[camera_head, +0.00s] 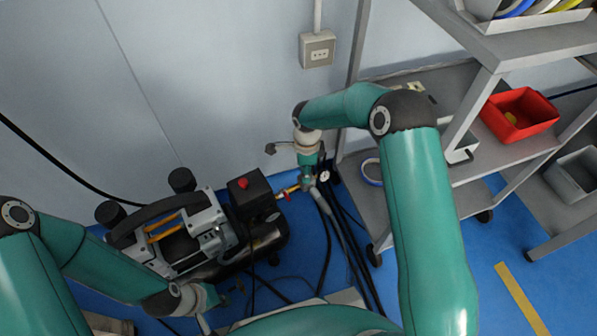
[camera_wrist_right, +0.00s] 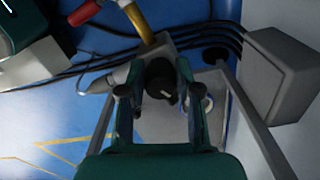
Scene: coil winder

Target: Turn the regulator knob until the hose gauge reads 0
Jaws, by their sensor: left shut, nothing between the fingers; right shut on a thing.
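The black regulator knob (camera_wrist_right: 161,72) sits between the two fingers of my right gripper (camera_wrist_right: 161,88) in the right wrist view, and the gripper is shut on it. In the head view my right gripper (camera_head: 308,168) points down at the regulator beside the compressor, and its wrist hides most of the knob. The small white hose gauge (camera_head: 325,176) shows just right of the gripper; its reading is too small to tell. My left gripper (camera_head: 207,298) is shut and empty, low in front of the compressor.
The compressor (camera_head: 262,236) with a red button (camera_head: 243,184) stands on the blue floor at left. A brass fitting (camera_wrist_right: 140,22) and a hose (camera_head: 325,202) join at the regulator. Black cables hang behind. A grey shelf (camera_head: 385,215) stands close on the right, with a red bin (camera_head: 519,113).

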